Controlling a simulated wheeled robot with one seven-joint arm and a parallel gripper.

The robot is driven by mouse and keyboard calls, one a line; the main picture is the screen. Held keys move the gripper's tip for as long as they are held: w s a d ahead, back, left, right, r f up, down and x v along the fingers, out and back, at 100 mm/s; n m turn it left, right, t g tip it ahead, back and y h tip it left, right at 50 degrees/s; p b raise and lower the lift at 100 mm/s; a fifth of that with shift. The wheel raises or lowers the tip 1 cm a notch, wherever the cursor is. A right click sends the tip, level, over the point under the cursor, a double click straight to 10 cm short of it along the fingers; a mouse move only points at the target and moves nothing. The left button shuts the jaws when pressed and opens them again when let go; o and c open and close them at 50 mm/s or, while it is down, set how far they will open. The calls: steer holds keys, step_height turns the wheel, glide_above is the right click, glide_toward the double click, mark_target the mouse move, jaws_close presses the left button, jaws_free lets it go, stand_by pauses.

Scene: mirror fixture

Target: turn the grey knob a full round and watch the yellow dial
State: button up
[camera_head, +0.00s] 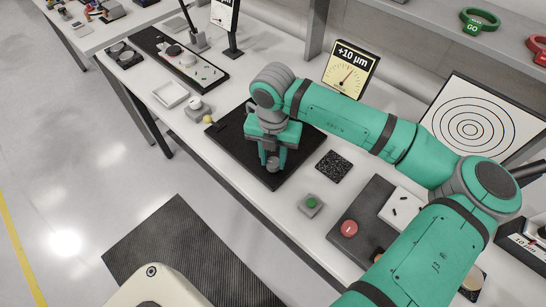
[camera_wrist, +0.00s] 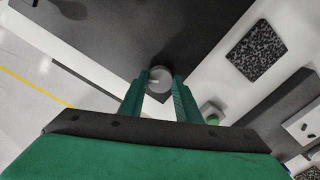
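The grey knob (camera_head: 272,164) sits near the front corner of a black plate (camera_head: 238,137) on the bench. It is round, with a pale mark on its face in the wrist view (camera_wrist: 159,78). My gripper (camera_head: 272,157) points down over it, with one green finger on each side of the knob in the wrist view (camera_wrist: 160,82). I cannot tell whether the fingers touch it or stand slightly apart.
A speckled black square (camera_head: 333,166) and a green button box (camera_head: 311,205) lie right of the plate. A red button (camera_head: 348,228) is on a dark panel. A small yellow ball (camera_head: 207,119) is left of the plate. A ringed target board (camera_head: 470,128) stands behind my arm.

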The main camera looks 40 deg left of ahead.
steer(key=shift+n, duration=0.3)
steer(key=n, duration=0.2)
steer(key=shift+n, duration=0.3)
steer(key=n, duration=0.3)
steer(key=shift+n, duration=0.4)
steer(key=n, duration=0.5)
steer(key=shift+n, duration=1.2)
steer(key=shift+w, duration=0.15)
steer(key=shift+a, duration=0.15)
